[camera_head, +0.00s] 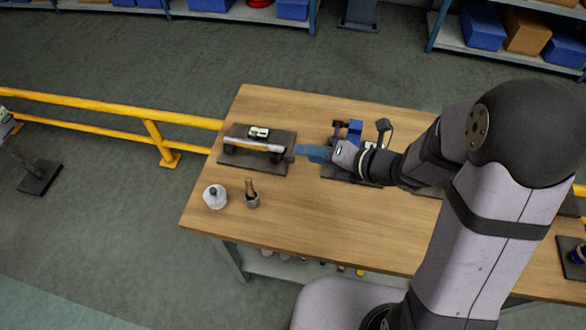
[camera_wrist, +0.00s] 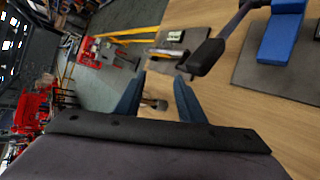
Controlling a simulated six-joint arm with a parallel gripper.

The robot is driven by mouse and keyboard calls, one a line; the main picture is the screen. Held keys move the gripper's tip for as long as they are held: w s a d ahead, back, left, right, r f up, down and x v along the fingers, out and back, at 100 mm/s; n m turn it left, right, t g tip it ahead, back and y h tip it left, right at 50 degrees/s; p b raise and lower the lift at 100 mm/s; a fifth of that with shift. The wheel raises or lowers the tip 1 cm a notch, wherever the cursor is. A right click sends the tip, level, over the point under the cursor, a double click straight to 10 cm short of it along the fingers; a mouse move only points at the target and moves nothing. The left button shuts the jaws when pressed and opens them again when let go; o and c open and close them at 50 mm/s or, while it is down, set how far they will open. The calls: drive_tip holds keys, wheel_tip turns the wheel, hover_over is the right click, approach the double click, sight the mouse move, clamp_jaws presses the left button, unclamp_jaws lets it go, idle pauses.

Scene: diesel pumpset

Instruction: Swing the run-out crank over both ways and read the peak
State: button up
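My gripper (camera_head: 304,152) points left over the bench in the head view. In the wrist view its two blue fingers (camera_wrist: 159,80) stand apart with nothing held between them. A black-handled lever (camera_wrist: 207,57), which looks like the crank, rises close to the right finger; I cannot tell whether they touch. A bright shaft (camera_head: 255,145) lies on another dark plate, beside a small pale readout (camera_head: 259,132), whose figures are too small to read.
A yellow rail (camera_head: 110,105) runs left of the bench. Bare wood lies in front of the plates.

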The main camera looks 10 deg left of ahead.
sight(293, 158)
drive_tip(key=f+m+b, duration=0.2)
drive_tip(key=f+b, duration=0.1)
drive_tip(key=b, duration=0.1)
drive_tip(key=w+f+m+y+b, duration=0.1)
drive_tip(key=f+m+b, duration=0.1)
drive_tip(key=f+b, duration=0.2)
drive_tip(key=w+f+m+y+b, duration=0.1)
drive_tip(key=f+m+b, duration=0.1)
drive_tip(key=f+b, duration=0.1)
drive_tip(key=shift+d+f+m+g+b, duration=0.3)
drive_tip(key=shift+m+g+b, duration=0.1)
drive_tip(key=shift+b, duration=0.5)
drive_tip(key=m+b, duration=0.1)
drive_tip(key=m, duration=0.1)
drive_tip(key=w+m+y+b, duration=0.1)
drive_tip(key=m, duration=0.1)
drive_tip(key=shift+w+b, duration=0.3)
drive_tip(key=shift+w+r+m+y+b, duration=0.15)
drive_tip(key=shift+m+y+b, duration=0.1)
drive_tip(key=shift+m, duration=0.25)
drive_tip(key=shift+w+f+m+y+b, duration=0.1)
drive_tip(key=shift+m+y+b, duration=0.1)
drive_tip(key=shift+m, duration=0.3)
drive_tip(key=shift+p+x, duration=0.55)
drive_tip(key=shift+x, duration=3.1)
drive_tip(key=shift+s, duration=0.15)
clamp_jaws()
